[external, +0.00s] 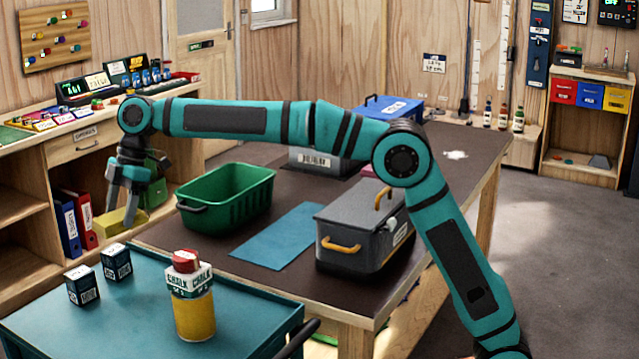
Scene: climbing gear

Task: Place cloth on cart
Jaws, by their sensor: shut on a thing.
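My gripper (124,198) hangs from the arm at the left, pointing down, shut on a yellow cloth (119,222). The cloth looks like a small folded block, and its upper part is partly hidden by the fingers. The cart (125,312) has a teal top with a raised rim and stands at the lower left, nearer the camera. The gripper and cloth appear beyond the cart's far edge, apart from its top.
The cart's left front is clear. A table holds a green bin (228,197), blue mat (277,236) and grey toolbox (362,232).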

